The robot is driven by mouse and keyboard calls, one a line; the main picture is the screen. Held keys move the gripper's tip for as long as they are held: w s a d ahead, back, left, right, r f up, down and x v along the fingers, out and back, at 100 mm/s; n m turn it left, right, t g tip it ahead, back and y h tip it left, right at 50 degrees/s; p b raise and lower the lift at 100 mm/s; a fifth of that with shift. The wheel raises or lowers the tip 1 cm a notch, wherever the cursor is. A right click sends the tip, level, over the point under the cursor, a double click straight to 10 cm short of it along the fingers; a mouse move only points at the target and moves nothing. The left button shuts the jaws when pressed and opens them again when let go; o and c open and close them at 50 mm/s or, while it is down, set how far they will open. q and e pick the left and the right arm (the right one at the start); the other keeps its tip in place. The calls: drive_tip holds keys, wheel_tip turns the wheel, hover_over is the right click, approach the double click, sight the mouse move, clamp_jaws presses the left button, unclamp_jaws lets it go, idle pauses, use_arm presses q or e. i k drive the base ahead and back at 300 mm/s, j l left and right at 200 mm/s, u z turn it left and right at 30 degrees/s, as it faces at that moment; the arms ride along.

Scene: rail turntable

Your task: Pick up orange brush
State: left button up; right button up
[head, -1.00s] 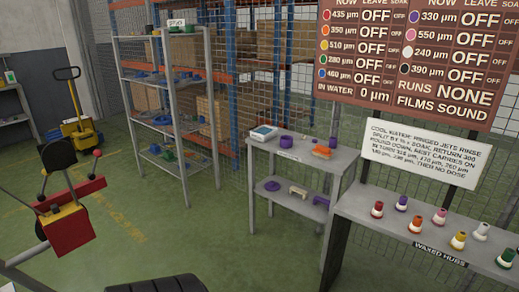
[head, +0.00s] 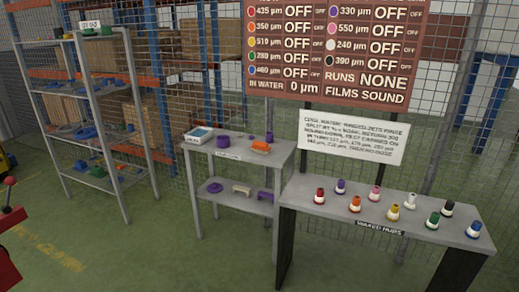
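An orange brush (head: 261,147) lies on the top of a grey two-level side table (head: 238,152), near its right end. A purple round item stands to its left and a small purple item stands upright behind it. Neither of my grippers shows in the head view, so their state is hidden.
A table of waxed hubs (head: 385,226) with several coloured hubs stands at the right. A wire-mesh fence is behind it. A metal shelf (head: 97,115) with blue and green parts stands left. A red object (head: 10,240) is at the left edge. Green floor (head: 150,245) is clear in front.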

sight(258, 147)
drive_tip(key=z, duration=4.2)
drive_tip(key=u, duration=4.2)
drive_tip(key=i+j+u, duration=0.35)
drive_tip(key=i, duration=0.15)
drive_tip(key=i+j+u, duration=0.1)
drive_tip(key=i+u, duration=0.2)
drive_tip(key=i, duration=0.2)
